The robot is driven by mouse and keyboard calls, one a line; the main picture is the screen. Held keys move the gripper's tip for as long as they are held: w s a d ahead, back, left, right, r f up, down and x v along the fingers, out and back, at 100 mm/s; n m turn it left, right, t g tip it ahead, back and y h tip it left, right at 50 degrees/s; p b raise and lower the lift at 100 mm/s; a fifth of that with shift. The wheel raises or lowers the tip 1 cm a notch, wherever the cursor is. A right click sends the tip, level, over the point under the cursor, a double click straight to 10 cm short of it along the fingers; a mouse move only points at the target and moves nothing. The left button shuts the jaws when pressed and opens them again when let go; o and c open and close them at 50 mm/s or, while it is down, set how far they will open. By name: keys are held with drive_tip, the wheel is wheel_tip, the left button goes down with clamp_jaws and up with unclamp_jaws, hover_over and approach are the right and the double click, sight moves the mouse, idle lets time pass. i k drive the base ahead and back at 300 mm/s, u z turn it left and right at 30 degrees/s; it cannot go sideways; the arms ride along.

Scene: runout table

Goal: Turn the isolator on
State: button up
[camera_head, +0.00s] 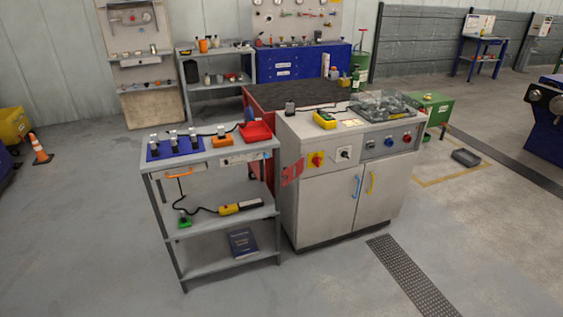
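A red rotary knob on a yellow square plate, which looks like the isolator (317,160), is on the upper left of the grey cabinet's front. It is too small to tell which position the knob is turned to. To its right is a white plate with a dark knob (344,154). My gripper is not in view.
The grey cabinet (325,205) has blue and yellow door handles and a panel with blue and red buttons (390,142). A grey shelf cart (215,165) stands close on its left. A red unit (262,103) is behind. The floor in front (330,285) is clear.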

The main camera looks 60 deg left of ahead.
sight(316, 160)
drive_tip(key=u, duration=1.4)
drive_tip(key=i, duration=1.15)
drive_tip(key=u, duration=0.55)
